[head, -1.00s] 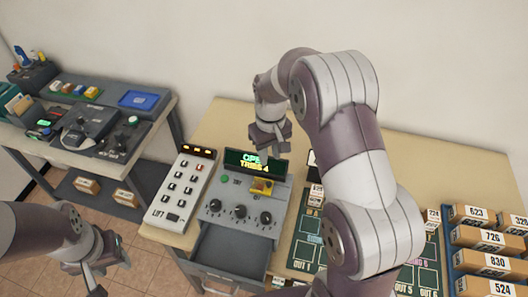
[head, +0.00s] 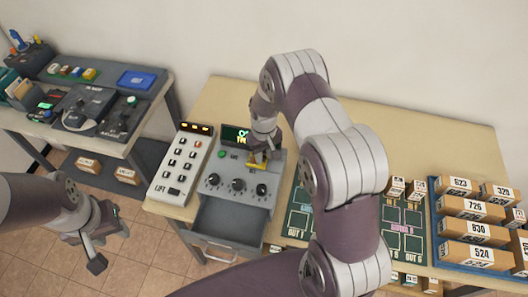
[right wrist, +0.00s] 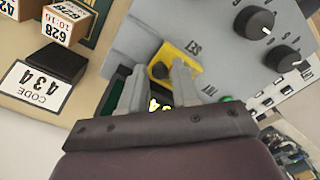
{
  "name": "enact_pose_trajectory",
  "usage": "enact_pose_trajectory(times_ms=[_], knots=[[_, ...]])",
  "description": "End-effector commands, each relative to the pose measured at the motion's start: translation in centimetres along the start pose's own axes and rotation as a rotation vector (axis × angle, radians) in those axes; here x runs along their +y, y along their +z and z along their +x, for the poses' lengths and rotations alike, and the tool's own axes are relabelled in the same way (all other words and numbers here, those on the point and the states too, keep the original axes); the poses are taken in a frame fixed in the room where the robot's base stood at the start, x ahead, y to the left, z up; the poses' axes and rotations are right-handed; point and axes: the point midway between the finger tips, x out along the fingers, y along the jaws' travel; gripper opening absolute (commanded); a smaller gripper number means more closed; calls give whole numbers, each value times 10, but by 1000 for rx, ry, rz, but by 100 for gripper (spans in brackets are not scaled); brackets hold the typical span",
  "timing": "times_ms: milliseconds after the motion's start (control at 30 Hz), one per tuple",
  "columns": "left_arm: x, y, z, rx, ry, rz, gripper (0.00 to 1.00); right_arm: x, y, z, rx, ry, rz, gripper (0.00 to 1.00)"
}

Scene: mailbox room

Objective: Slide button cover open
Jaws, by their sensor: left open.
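The grey control box (head: 240,190) stands on the table with three black knobs and a small green-lit display. Its yellow button cover (head: 257,157) lies near the top right of the panel. In the right wrist view the yellow cover (right wrist: 182,62) shows with a dark round part in it. My right gripper (head: 262,150) is right over the cover. Its two fingers (right wrist: 160,85) are apart and point at the yellow piece; whether they touch it I cannot tell. My left gripper (head: 95,252) is open and empty over the floor at the left.
A keypad panel (head: 181,162) stands left of the box. An open drawer (head: 228,222) sticks out below the box. Several numbered parcels (head: 472,208) sit in a blue tray at the right. A code card (right wrist: 35,92) and black block show in the wrist view.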

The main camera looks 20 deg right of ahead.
Motion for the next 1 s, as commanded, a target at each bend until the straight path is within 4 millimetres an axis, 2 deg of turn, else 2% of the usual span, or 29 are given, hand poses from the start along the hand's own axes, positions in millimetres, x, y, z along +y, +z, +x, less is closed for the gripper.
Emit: enact_pose_trajectory(times_ms=[33,100,133,367,633,867,900,933,1000], knots=[[0,0,0,0,0,0,43,0,0,0,0,0,0,24],[0,0,0,0,0,0,43,0,0,0,0,0,0,1],[0,0,0,0,0,0,43,0,0,0,0,0,0,0],[0,0,-1,0,0,0,43,5,4,-1,1,0,2,0],[0,0,-4,0,0,0,43,32,31,-2,2,1,2,0],[0,0,-3,0,0,0,43,33,31,-1,4,2,0,0],[0,0,-3,0,0,0,43,33,31,-1,4,2,0,23],[0,0,-3,0,0,0,43,33,31,-1,4,2,0,30],[0,0,-3,0,0,0,43,33,31,-1,4,1,0,30]])
